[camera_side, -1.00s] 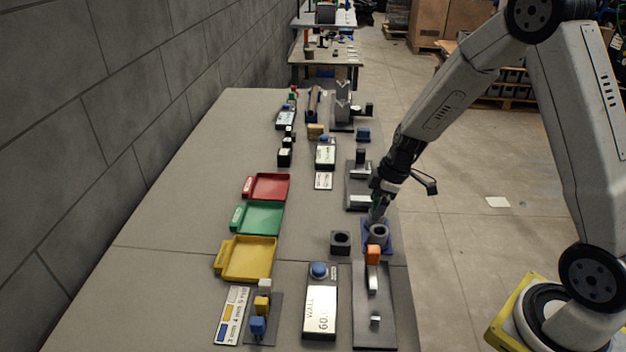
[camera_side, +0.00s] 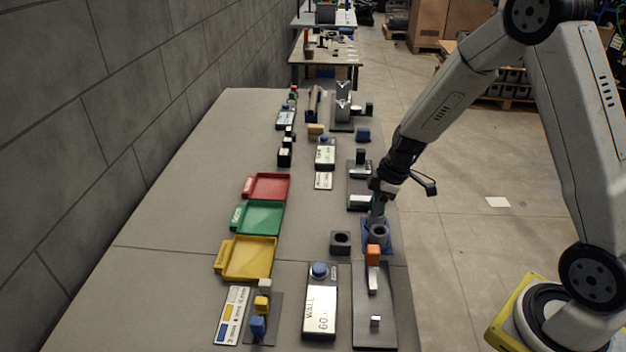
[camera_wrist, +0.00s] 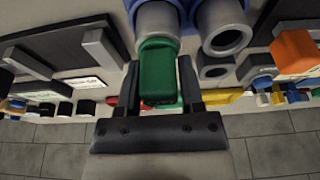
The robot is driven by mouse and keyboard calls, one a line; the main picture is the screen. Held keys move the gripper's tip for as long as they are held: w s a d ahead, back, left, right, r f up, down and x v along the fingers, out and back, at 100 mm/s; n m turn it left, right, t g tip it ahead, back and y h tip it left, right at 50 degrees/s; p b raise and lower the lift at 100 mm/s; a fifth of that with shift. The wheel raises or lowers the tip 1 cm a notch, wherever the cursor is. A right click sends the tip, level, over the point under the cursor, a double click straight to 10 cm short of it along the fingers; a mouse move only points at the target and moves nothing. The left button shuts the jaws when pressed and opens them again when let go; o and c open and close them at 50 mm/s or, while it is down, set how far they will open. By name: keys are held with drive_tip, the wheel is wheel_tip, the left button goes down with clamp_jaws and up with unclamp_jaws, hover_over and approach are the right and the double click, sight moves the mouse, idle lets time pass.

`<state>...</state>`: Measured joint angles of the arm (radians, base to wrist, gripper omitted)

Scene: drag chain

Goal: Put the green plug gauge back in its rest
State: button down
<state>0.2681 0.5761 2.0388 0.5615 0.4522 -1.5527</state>
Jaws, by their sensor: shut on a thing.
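The green plug gauge (camera_wrist: 158,72) is between the jaws of my gripper (camera_wrist: 160,95) in the wrist view, and the jaws are shut on its green handle. Its far end meets a grey cylinder (camera_wrist: 157,20) at the blue rest. I cannot tell how deep the gauge sits. A second grey socket (camera_wrist: 224,28) with an open bore stands beside it. In the side view my gripper (camera_side: 377,216) points down over the blue rest (camera_side: 388,243), just behind the open grey socket (camera_side: 379,232). The gauge is mostly hidden there.
A dark block with a hole (camera_side: 340,242) stands left of the rest. An orange-topped fixture (camera_side: 373,255) is close in front.

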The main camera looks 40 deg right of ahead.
drive_tip(key=shift+r, duration=0.25)
drive_tip(key=shift+r, duration=0.4)
drive_tip(key=shift+r, duration=0.3)
drive_tip(key=shift+r, duration=0.35)
drive_tip(key=shift+r, duration=0.4)
drive_tip(key=shift+r, duration=0.65)
drive_tip(key=shift+r, duration=0.1)
drive_tip(key=shift+a, duration=0.1)
